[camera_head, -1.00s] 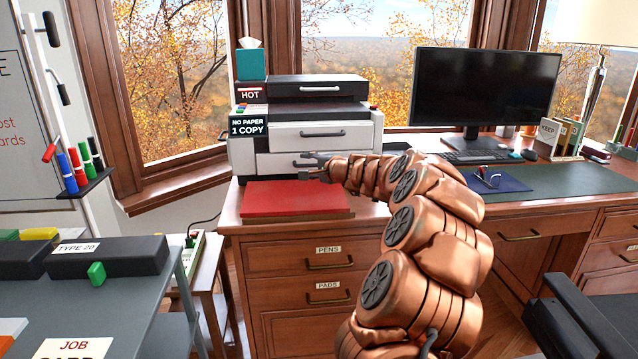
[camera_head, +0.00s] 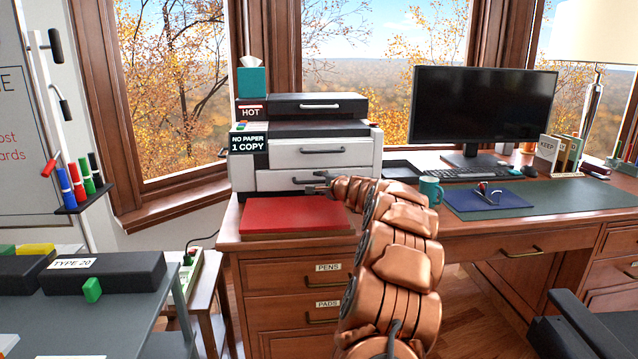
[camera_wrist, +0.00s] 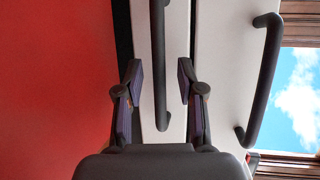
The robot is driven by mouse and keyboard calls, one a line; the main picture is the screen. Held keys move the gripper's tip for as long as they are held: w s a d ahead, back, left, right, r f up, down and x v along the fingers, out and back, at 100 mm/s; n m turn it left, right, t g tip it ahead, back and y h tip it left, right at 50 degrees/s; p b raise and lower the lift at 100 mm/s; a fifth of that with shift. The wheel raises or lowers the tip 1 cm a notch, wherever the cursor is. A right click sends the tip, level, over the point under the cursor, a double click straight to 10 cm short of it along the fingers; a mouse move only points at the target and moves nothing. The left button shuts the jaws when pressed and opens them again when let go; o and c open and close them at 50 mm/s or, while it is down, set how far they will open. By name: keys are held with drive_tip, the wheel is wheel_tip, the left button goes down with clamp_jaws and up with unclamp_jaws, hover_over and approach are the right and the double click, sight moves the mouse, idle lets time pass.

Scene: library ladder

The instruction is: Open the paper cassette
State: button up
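The white and black printer (camera_head: 365,150) stands on the wooden desk, with two white drawer fronts that have dark bar handles. The lower drawer front (camera_head: 268,181), low on the printer, looks like the paper cassette and appears closed. My gripper (camera_head: 318,183) is in front of its handle (camera_head: 300,181). In the wrist view my gripper (camera_wrist: 159,82) is open, with one finger on each side of the lower handle (camera_wrist: 159,60) in the picture. A gap shows between the handle and both fingers. The upper handle (camera_wrist: 262,80) lies to the right there.
A red pad (camera_head: 292,214) lies on the desk just below the cassette front. A teal mug (camera_head: 430,189) stands right of my arm. Signs on the printer read "HOT" (camera_head: 252,113) and "NO PAPER 1 COPY" (camera_head: 248,144). A monitor (camera_head: 483,108) stands further right.

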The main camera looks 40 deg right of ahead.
drive_tip(key=shift+w+d+f, duration=0.1)
drive_tip(key=shift+w+f, duration=0.05)
drive_tip(key=shift+w, duration=0.35)
clamp_jaws()
idle(0.5)
